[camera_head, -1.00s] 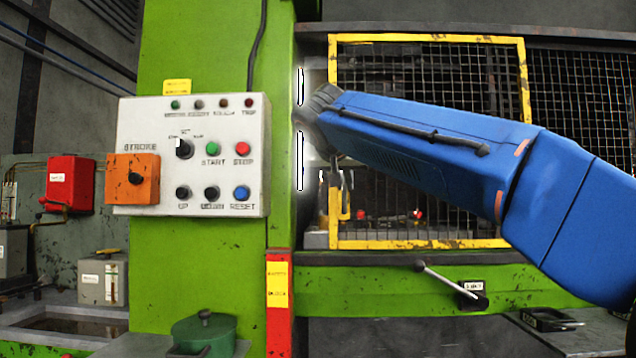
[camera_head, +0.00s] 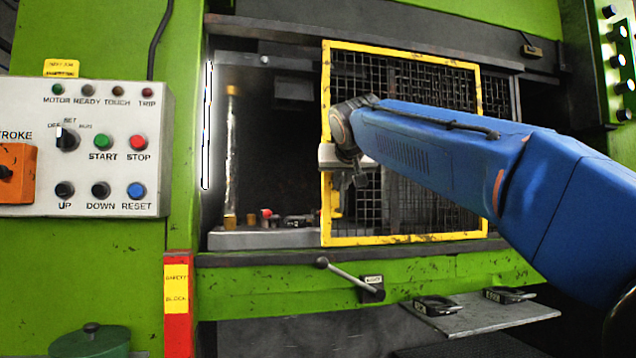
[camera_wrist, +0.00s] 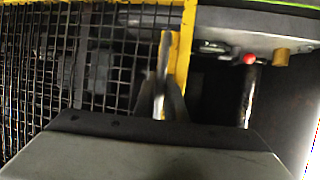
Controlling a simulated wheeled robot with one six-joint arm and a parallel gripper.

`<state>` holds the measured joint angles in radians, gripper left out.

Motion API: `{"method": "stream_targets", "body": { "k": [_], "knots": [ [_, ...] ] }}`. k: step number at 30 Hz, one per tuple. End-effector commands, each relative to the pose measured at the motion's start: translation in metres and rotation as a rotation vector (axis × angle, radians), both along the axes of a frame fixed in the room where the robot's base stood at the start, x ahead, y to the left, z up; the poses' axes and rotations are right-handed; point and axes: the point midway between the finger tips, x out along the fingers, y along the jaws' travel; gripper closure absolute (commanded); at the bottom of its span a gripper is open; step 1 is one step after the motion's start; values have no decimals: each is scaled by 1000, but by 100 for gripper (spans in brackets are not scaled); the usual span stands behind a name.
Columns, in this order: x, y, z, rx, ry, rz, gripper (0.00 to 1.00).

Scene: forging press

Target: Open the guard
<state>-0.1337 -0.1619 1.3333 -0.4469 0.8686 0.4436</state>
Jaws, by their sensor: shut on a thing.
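The guard (camera_head: 400,239) is a yellow-framed black mesh panel on the front of the green press. It stands partly slid to the right, with the left part of the press opening uncovered. My gripper (camera_head: 345,180) is at the guard's left upright, below mid-height. The wrist view shows my gripper (camera_wrist: 166,108), blurred, shut on the guard's upright handle (camera_wrist: 164,52) beside the yellow frame edge (camera_wrist: 184,50). In the head view my wrist and arm hide most of the handle and part of the mesh.
A white control panel (camera_head: 122,122) with buttons is on the left column. A lever (camera_head: 350,279) sticks out below the guard. Inside the opening are a shiny vertical post (camera_head: 231,155) and a red knob (camera_head: 267,213). A shelf (camera_head: 470,318) with tools is at lower right.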

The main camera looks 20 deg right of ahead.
Motion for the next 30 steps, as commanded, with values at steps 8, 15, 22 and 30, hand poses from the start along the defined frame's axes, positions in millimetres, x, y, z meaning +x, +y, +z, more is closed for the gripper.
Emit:
{"method": "stream_targets", "body": {
  "k": [8, 15, 22, 30],
  "knots": [
    [-3, -61, 2, 0, -4, -7, 100],
    [-4, -100, 2, -1, -4, -4, 100],
    [-4, -123, 2, -1, -4, -2, 100],
    [-4, -132, 2, -2, -5, 0, 100]
  ]
}}
